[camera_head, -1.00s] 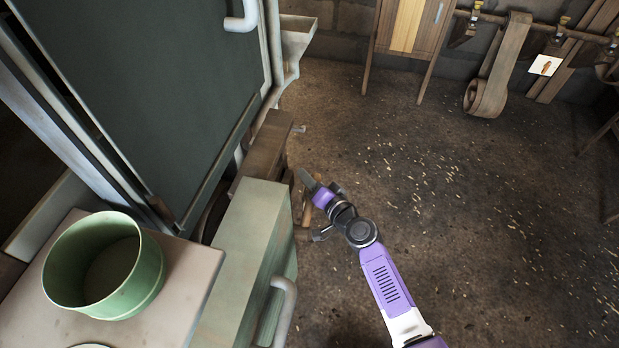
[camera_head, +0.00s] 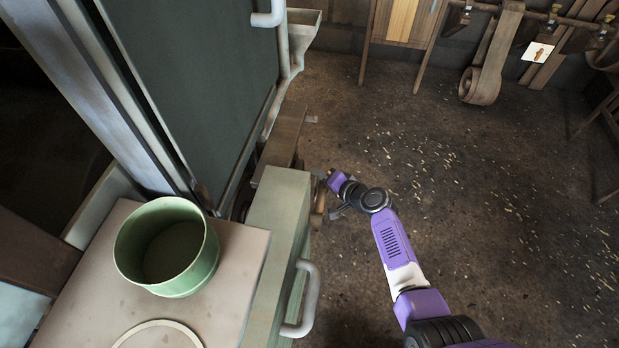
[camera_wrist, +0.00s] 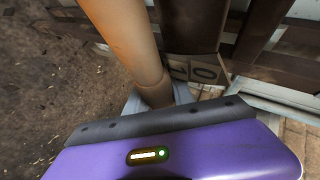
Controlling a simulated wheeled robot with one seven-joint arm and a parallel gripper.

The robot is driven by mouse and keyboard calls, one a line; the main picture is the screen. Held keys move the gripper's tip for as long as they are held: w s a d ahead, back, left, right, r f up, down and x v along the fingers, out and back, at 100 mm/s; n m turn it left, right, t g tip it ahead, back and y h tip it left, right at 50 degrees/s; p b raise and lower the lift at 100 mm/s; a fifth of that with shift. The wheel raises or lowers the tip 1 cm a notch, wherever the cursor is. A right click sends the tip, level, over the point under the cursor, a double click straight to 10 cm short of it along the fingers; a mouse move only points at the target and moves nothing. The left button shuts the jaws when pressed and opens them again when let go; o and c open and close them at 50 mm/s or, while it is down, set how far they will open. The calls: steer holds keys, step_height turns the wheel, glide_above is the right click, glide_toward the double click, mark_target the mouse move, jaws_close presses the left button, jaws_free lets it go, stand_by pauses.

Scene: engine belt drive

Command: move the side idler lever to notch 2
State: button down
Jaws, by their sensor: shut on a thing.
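The lever, a round orange-brown wooden bar (camera_wrist: 122,35), runs from the top of the wrist view down into my gripper (camera_wrist: 155,103). My gripper is shut on it, and the purple palm hides its lower end. In the head view my gripper (camera_head: 323,178) is at the right side of the green machine, and a short brown piece (camera_head: 318,203) shows just below it. Beside the bar in the wrist view are small grey plates (camera_wrist: 203,71), one with a round mark like a 0. I cannot tell which notch the lever is at.
A green cabinet (camera_head: 283,200) with a grey handle (camera_head: 304,300) stands close left of my arm. A green pot (camera_head: 168,246) sits on the bench top (camera_head: 85,300). A belt roll (camera_head: 483,84) hangs at the back wall. The floor (camera_head: 450,190) to the right is clear.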

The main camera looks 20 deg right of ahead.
steer(key=shift+s+f+g, duration=0.15)
steer(key=shift+f+g, duration=0.25)
steer(key=shift+f, duration=0.4)
steer(key=c, duration=1.1)
jaws_free()
steer(key=p+v, duration=0.2)
steer(key=v, duration=0.5)
steer(key=shift+s+d+r, duration=0.2)
steer(key=shift+s, duration=0.1)
